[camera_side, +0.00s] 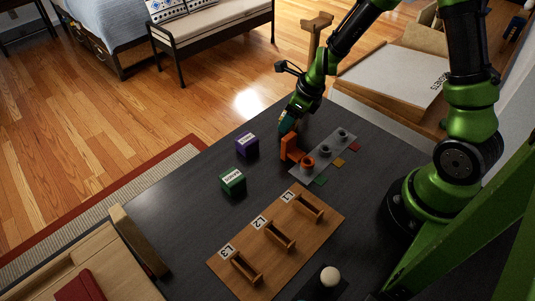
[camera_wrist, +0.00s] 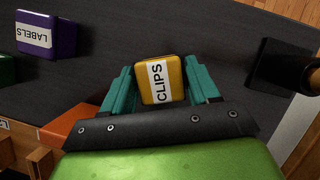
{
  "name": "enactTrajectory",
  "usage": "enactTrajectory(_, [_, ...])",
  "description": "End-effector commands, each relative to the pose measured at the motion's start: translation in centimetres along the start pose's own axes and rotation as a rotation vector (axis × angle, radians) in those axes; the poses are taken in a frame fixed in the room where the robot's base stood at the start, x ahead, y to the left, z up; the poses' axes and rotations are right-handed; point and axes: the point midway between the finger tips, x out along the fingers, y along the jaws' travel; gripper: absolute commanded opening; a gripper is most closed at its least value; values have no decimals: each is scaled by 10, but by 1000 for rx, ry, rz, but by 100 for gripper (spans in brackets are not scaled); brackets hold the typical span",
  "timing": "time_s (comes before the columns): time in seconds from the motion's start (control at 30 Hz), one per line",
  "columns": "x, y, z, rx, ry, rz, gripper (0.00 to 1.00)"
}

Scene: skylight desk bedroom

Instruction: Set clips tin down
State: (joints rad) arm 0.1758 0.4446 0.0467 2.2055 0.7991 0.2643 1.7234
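In the side view my gripper is low at the desk's far edge, just beyond an orange upright piece (camera_side: 291,147). I cannot make out the tin there, nor tell whether it touches the desk.
A purple labels tin (camera_side: 247,146) and a green tin (camera_side: 232,180) stand left on the dark desk (camera_side: 180,220). A wooden board (camera_side: 245,238) marked L1, L2, L3 lies in front. A grey strip with knobs (camera_side: 325,152) is right. A white ball (camera_side: 330,276) is near the front.

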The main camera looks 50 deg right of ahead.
Motion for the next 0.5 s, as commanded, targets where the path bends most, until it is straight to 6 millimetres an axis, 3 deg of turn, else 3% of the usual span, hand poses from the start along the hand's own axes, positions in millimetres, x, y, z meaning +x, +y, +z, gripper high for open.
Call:
enactTrajectory(0.03, [0,0,0,0,0,0,68])
enactTrajectory(0.1, [0,0,0,0,0,0,78])
enactTrajectory(0.5, [-8,0,2,-3,-3,-3,78])
